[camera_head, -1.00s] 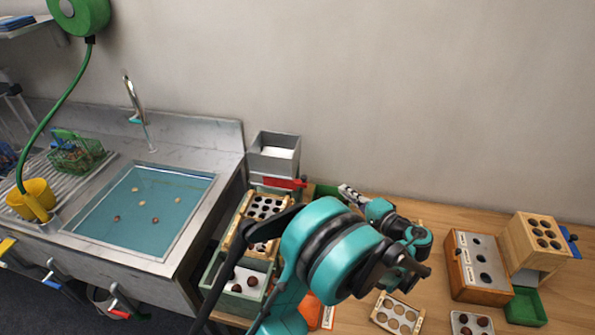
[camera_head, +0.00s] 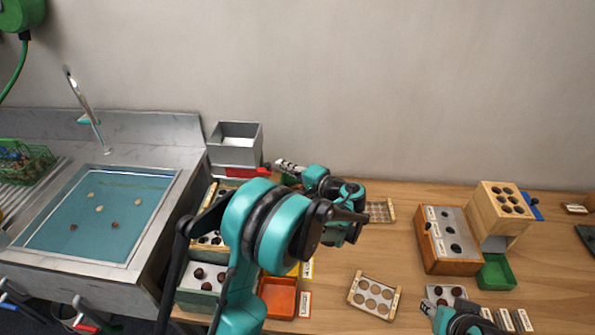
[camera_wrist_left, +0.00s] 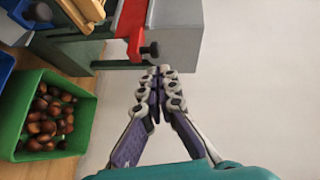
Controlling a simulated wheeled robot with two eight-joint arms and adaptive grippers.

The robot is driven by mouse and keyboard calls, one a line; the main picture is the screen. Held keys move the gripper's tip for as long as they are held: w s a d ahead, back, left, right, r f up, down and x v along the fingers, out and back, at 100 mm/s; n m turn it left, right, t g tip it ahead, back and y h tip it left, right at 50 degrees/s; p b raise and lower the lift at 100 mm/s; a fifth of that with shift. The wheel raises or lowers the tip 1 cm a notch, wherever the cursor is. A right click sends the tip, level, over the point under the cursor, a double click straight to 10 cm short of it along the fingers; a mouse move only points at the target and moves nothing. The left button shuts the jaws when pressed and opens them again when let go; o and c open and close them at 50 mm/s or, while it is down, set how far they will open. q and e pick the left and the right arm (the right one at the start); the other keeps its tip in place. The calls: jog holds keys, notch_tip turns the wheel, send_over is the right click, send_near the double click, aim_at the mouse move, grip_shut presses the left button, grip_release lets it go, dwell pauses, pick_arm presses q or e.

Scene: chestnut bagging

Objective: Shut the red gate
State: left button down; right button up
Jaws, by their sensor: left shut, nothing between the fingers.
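The red gate (camera_head: 246,172) is a flat red bar under the grey hopper (camera_head: 236,145), its right end sticking out slightly. In the left wrist view the red gate (camera_wrist_left: 131,28) carries a black knob (camera_wrist_left: 150,50). My left gripper (camera_head: 279,164) is shut and empty, just right of the gate's end. In the left wrist view its closed fingertips (camera_wrist_left: 158,71) are very near the knob; I cannot tell whether they touch.
A green bin of chestnuts (camera_wrist_left: 86,112) shows in the left wrist view. A sink (camera_head: 95,215) with water stands left. On the wooden table are an orange tray (camera_head: 278,298), a tray with round holes (camera_head: 374,295) and a wooden block with holes (camera_head: 503,205). The table's middle is mostly clear.

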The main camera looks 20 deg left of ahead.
aim_at(269, 165)
pick_arm(q)
jog(key=shift+s+a+f, duration=0.15)
jog(key=shift+s+a, duration=0.05)
jog(key=shift+a, duration=0.35)
jog(key=shift+s+a, duration=0.3)
jog(key=shift+a, duration=0.55)
jog(key=shift+s, duration=0.1)
